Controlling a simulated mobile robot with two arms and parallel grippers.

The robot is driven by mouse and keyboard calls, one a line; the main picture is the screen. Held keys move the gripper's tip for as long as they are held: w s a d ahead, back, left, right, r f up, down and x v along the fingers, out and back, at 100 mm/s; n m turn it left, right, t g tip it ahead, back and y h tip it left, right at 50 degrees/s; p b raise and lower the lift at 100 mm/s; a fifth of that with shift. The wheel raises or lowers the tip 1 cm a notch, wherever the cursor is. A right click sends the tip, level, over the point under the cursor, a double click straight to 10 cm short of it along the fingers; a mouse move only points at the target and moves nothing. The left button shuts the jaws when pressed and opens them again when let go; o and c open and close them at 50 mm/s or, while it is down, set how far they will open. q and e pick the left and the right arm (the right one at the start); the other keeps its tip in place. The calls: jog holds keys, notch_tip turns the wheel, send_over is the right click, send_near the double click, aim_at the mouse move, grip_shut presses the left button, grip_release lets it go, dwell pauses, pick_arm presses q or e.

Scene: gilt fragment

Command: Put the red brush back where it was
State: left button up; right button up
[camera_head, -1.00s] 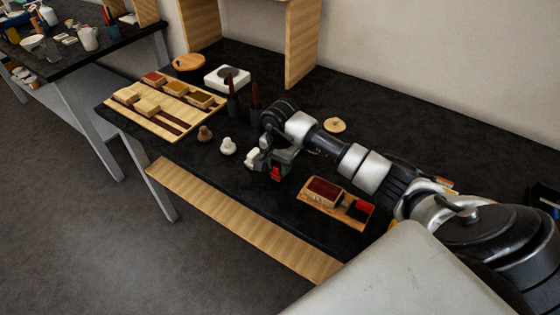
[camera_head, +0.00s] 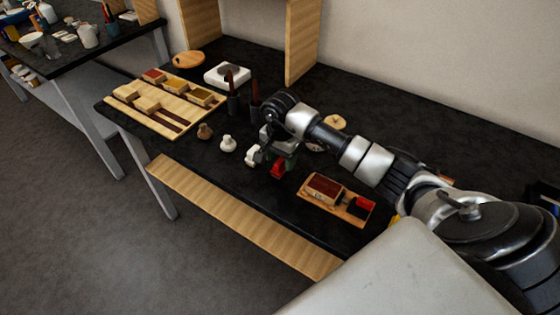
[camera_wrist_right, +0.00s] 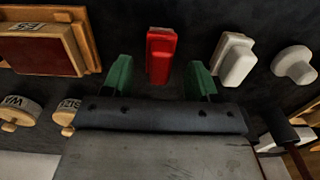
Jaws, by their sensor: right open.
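A small red piece, which I take for the red brush (camera_head: 278,168), sits on the black bench near its front edge. In the right wrist view the red brush (camera_wrist_right: 160,55) is between and just beyond the green fingertips, with dark space on both sides. My right gripper (camera_head: 284,160) is close over it; in its wrist view the gripper (camera_wrist_right: 160,76) is open and empty. A similar white piece (camera_head: 253,156) stands just left of it, also in the wrist view (camera_wrist_right: 233,60). Whether the brush touches a finger is hidden in the head view. My left gripper is out of view.
A wooden tray (camera_head: 312,202) with a dark red block and a smaller red-and-black piece lies to the right. White (camera_head: 228,144) and brown (camera_head: 205,131) knobs stand left. Dark holders with sticks (camera_head: 233,103) stand behind. Labelled lidded jars (camera_wrist_right: 20,112) are near the gripper.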

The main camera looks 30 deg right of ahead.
aim_at(281, 161)
notch_tip(281, 161, up, 10)
jog(key=b, duration=0.2)
jog(key=shift+r, duration=0.25)
jog(key=shift+s, duration=0.1)
